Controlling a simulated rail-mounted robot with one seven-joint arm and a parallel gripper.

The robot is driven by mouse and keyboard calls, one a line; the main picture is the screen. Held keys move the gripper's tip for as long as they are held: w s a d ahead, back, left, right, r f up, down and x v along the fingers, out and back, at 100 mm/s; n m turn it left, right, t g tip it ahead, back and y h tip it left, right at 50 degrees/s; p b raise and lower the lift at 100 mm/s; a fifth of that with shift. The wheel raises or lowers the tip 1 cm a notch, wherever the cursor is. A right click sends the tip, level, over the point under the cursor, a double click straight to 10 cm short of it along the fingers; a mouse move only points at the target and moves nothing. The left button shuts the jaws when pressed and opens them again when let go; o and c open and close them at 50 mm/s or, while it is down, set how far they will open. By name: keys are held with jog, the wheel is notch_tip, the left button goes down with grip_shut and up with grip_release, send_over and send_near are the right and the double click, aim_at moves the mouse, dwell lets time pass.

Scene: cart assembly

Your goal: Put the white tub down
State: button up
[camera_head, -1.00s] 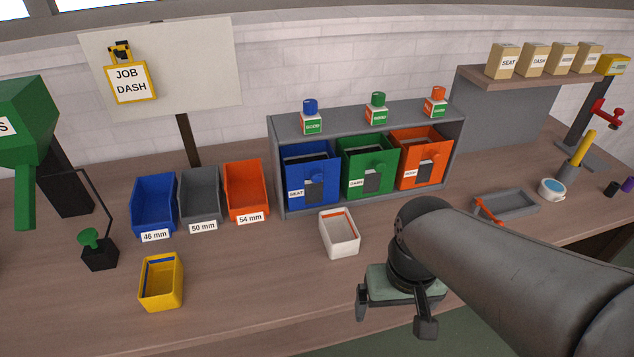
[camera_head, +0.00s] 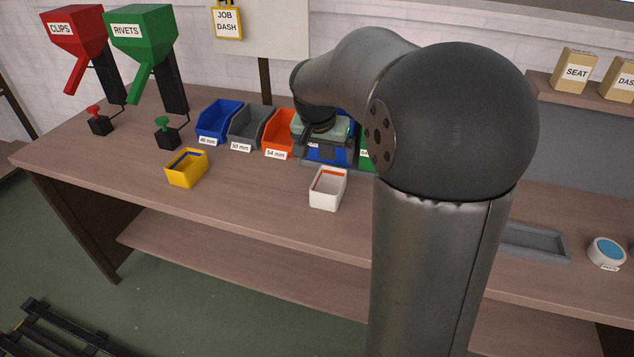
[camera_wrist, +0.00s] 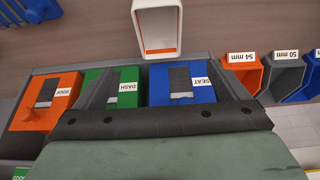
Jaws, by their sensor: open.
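The white tub (camera_head: 328,196) stands upright on the bench, in front of the coloured bins, with an orange strip inside it. It also shows at the top middle of the wrist view (camera_wrist: 158,54). My arm hides part of the bin rack in the head view.
The yellow tub (camera_head: 186,170) stands to the left. Blue (camera_head: 216,122), grey (camera_head: 250,127) and orange (camera_head: 279,134) bins line the bench behind. The green DASH bin (camera_wrist: 108,92) and orange ROOF bin (camera_wrist: 45,100) sit in the rack. Bench between the two tubs is clear.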

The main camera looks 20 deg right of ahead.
send_near(330, 190)
jog(key=shift+w+d+f+p, duration=0.3)
jog(key=shift+w+d+f, duration=0.2)
jog(key=shift+w, duration=0.05)
jog(key=shift+s+a+p+x, duration=0.15)
jog(key=shift+x, duration=1.15)
jog(key=shift+s+a+p+x, duration=0.1)
jog(key=shift+s+p+x, duration=0.05)
jog(key=shift+x, duration=1.2)
jog(key=shift+f, duration=0.15)
jog(key=shift+f+b, duration=0.25)
jog(key=shift+b, duration=0.2)
jog(key=c, duration=1.2)
jog(key=shift+o, duration=0.2)
jog(key=shift+r, duration=0.1)
